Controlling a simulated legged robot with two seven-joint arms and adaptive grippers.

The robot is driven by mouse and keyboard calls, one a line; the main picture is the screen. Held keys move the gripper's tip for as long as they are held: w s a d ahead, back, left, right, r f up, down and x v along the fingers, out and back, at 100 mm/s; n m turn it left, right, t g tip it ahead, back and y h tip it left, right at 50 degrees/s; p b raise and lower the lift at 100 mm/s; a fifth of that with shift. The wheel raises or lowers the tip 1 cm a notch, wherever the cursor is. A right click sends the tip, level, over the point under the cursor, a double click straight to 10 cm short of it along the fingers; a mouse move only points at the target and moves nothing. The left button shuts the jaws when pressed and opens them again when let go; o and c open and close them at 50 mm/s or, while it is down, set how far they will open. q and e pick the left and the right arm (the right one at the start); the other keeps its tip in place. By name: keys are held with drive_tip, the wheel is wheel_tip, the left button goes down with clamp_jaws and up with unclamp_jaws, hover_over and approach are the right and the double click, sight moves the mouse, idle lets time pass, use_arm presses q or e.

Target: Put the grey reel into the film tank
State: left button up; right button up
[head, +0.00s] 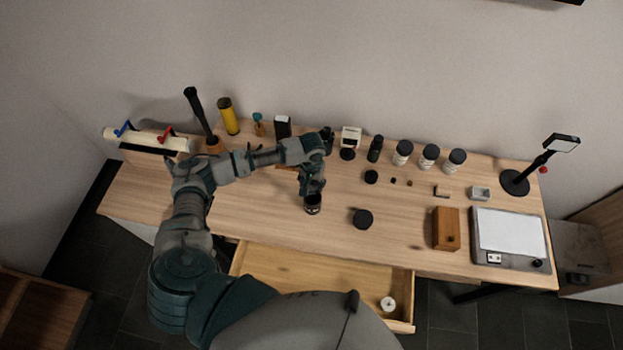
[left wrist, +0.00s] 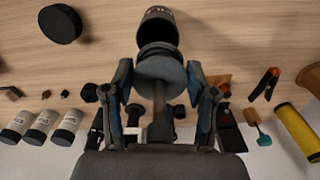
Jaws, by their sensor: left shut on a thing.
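The black film tank (head: 313,208) stands upright near the front of the table; its open mouth shows at the top of the left wrist view (left wrist: 158,28). My left gripper (head: 314,188) is over the tank in the head view. In the left wrist view my left gripper (left wrist: 160,92) is shut on the grey reel (left wrist: 160,72), whose discs and central stem show between the fingers. The reel's far end is close to the tank mouth; I cannot tell whether it has entered. In the head view the gripper hides the reel. My right gripper is not in view.
A black round lid (head: 362,218) lies right of the tank. An open drawer (head: 280,264) below the table edge holds a white round item (head: 388,303). Several bottles (head: 428,154) line the back. A wooden box (head: 446,229) and light pad (head: 510,232) are at right.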

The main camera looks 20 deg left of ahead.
sight(312, 192)
use_arm(q)
drive_tip(key=shift+d, duration=0.2)
drive_tip(key=shift+f, duration=0.15)
drive_tip(key=shift+a+f+b, duration=0.1)
drive_tip(key=shift+f+b, duration=0.85)
drive_tip(key=shift+f, duration=1.75)
drive_tip(key=shift+p, duration=0.65)
drive_tip(key=shift+p, duration=0.3)
